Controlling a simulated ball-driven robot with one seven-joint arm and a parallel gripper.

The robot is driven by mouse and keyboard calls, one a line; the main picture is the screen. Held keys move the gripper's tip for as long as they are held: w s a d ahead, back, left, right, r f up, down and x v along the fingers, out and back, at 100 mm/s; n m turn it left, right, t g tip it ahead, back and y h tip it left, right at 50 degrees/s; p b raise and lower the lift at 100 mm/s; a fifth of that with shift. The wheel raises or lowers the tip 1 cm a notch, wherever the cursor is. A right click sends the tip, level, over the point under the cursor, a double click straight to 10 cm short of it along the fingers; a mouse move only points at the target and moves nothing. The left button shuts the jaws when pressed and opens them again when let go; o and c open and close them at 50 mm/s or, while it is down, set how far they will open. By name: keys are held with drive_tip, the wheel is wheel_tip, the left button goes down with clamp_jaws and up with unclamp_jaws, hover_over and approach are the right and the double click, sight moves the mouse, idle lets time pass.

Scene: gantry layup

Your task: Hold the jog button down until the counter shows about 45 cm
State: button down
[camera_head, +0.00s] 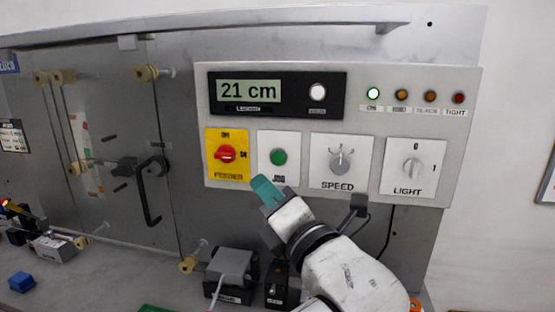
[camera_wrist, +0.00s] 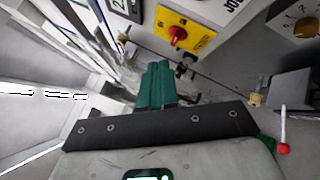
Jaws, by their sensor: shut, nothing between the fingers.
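The green jog button (camera_head: 278,157) sits on a white plate marked JOG in the head view. The length counter (camera_head: 249,91) above it reads 21 cm. The fingertips look apart from the button; the exact gap in depth is hard to tell. In the wrist view my gripper (camera_wrist: 156,68) points toward the panel's lower edge, and the jog button itself is not visible there.
A yellow feeder plate with a red rotary switch (camera_head: 226,154) is left of the jog plate. Speed knob (camera_head: 341,160) and light switch (camera_head: 411,168) are to the right. A white round button (camera_head: 317,91) is beside the counter. A black door handle (camera_head: 152,188) juts out at left.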

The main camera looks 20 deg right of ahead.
sight(278, 158)
drive_tip(key=shift+w+d, duration=0.1)
drive_tip(key=shift+w+d+b, duration=0.15)
drive_tip(key=shift+w+d, duration=0.7)
drive_tip(key=shift+w, duration=0.3)
drive_tip(key=shift+w+d+b, duration=0.2)
drive_tip(key=shift+w+d, duration=0.6)
drive_tip(key=shift+w, duration=0.35)
drive_tip(key=shift+w+d+b, duration=0.15)
drive_tip(key=shift+w+d, duration=0.7)
drive_tip(key=shift+w, duration=0.3)
drive_tip(key=shift+w+d, duration=0.1)
drive_tip(key=shift+w+d, duration=0.15)
drive_tip(key=shift+w, duration=0.1)
